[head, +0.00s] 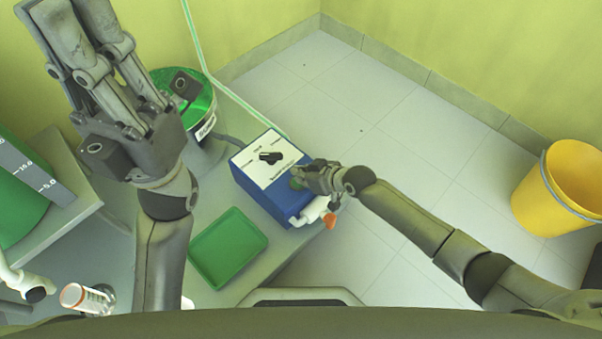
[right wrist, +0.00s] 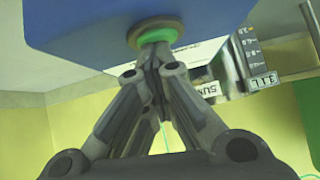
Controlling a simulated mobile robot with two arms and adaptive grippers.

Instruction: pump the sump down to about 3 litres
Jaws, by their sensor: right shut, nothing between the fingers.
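The blue pump box (head: 270,205) stands on the grey bench with a black dial (head: 270,157) on its white top panel. A green button (right wrist: 155,33) in a brass-coloured ring is on the box's side in the right wrist view. My right gripper (head: 303,181) is shut and empty, its fingertips at the button and seemingly touching it; how far the button is pressed I cannot tell. A round vessel of green liquid (head: 195,98) with a white label, probably the sump, stands behind the box. My left gripper (head: 85,20) is raised, its fingertips cut off by the frame.
A green tank (head: 15,215) with a grey scale strip (head: 35,172) is at the left. A green tray (head: 228,248) lies before the pump box. A clear orange-rimmed jar (head: 85,298) is at lower left. A yellow bucket (head: 560,190) stands on the open tiled floor at the right.

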